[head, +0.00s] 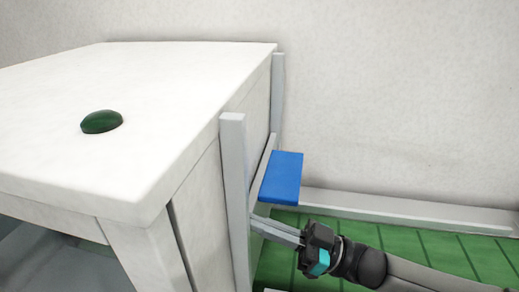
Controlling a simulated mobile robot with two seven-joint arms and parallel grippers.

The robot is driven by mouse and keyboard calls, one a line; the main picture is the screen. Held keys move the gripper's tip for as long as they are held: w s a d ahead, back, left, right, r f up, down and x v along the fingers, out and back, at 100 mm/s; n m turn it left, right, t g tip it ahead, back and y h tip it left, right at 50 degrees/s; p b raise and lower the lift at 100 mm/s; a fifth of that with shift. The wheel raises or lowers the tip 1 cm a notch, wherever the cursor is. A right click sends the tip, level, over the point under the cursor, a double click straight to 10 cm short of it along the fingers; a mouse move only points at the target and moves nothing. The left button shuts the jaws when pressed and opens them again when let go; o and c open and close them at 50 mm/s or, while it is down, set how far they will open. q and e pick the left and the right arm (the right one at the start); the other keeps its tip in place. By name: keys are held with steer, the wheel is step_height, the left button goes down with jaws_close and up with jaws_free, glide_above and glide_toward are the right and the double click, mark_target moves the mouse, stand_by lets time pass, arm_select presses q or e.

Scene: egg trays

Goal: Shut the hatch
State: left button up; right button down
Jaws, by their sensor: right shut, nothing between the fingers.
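A blue flat piece (282,178) juts out from the side of a white box-like cabinet (160,110), between two upright grey posts; it looks like part of the hatch. The hatch panel itself is mostly hidden behind the near post (236,200), so I cannot tell how far open it is. My right gripper (256,223) comes in from the lower right, below the blue piece. Its fingers are shut with nothing between them, and their tips are close to the near post; I cannot tell if they touch. My left gripper is not in view.
A dark green dome (101,122) sits on the cabinet top. The floor at right is green with dark lines (440,248). A pale ledge (400,207) runs along the wall behind. The space right of the blue piece is clear.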

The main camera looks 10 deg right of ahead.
steer(key=shift+f+b, duration=0.65)
steer(key=shift+f, duration=1.15)
